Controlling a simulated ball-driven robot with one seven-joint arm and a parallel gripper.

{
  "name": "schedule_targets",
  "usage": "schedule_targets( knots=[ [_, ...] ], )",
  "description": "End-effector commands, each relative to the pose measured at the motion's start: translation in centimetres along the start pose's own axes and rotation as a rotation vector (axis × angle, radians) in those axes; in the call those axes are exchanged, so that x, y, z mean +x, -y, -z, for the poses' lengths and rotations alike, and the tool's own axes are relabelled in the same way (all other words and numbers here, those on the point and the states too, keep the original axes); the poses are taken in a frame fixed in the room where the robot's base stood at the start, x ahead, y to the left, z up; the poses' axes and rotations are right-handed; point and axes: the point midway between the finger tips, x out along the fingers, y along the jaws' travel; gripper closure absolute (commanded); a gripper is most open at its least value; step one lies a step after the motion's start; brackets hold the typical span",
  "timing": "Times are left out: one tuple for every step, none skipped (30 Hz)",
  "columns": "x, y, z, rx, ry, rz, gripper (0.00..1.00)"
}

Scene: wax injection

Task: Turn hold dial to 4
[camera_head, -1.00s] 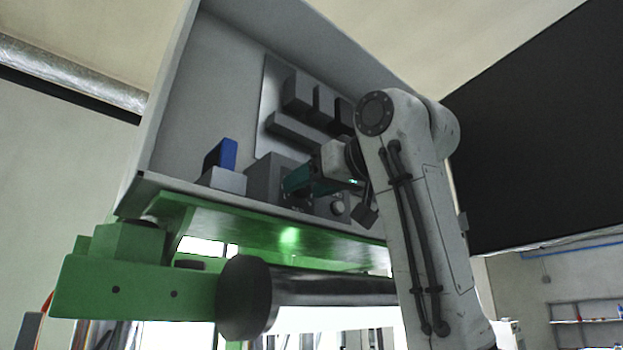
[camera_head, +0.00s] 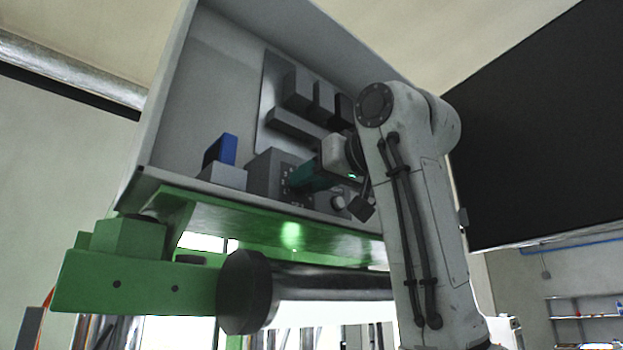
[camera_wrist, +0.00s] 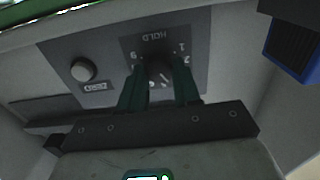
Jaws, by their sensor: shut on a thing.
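The hold dial (camera_wrist: 159,67) is a dark round knob on a dark plate in the wrist view, with a HOLD label and numbers around it. My gripper (camera_wrist: 158,72) has its two teal fingers on either side of the dial, shut on it. The fingers cover part of the number ring, and I cannot tell which number the dial points to. In the head view my gripper (camera_head: 294,181) reaches the front of the grey control box (camera_head: 264,172), and its fingers hide the dial.
A second, pale round knob (camera_wrist: 83,69) with a label sits beside the hold plate. A blue block (camera_head: 226,149) stands on a grey base at the left. Dark blocks (camera_head: 297,90) stick out from the panel above. The cabinet's lower edge (camera_head: 250,206) runs just below.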

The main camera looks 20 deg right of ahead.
Motion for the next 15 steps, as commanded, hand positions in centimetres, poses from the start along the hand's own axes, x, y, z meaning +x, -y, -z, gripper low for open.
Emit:
schedule_targets(
  knots=[
    [-0.02,0.04,0.09,0.015,-0.003,0.001,0.98],
    [-0.04,0.01,0.09,0.016,-0.003,0.000,0.98],
    [-0.04,-0.01,0.10,0.014,-0.003,0.000,0.98],
    [-0.05,-0.01,0.10,0.014,-0.003,0.000,0.98],
    [-0.05,-0.01,0.11,0.013,-0.003,-0.001,0.98],
    [-0.05,0.00,0.11,0.013,-0.003,0.000,0.98],
    [-0.05,-0.01,0.11,0.013,-0.003,-0.001,0.98],
    [-0.06,-0.01,0.12,0.013,-0.003,-0.001,0.66],
    [-0.06,-0.01,0.12,0.013,-0.003,-0.001,0.62],
    [-0.06,-0.01,0.12,0.013,-0.003,-0.001,0.59],
    [-0.05,-0.01,0.11,0.013,-0.003,-0.001,0.56],
    [-0.05,-0.01,0.10,0.013,-0.003,-0.001,0.53],
    [-0.05,-0.01,0.10,0.013,-0.002,-0.001,0.50],
    [-0.04,-0.01,0.09,0.013,-0.002,0.000,0.47],
    [-0.04,-0.01,0.08,0.013,-0.002,0.000,0.43]
  ],
)
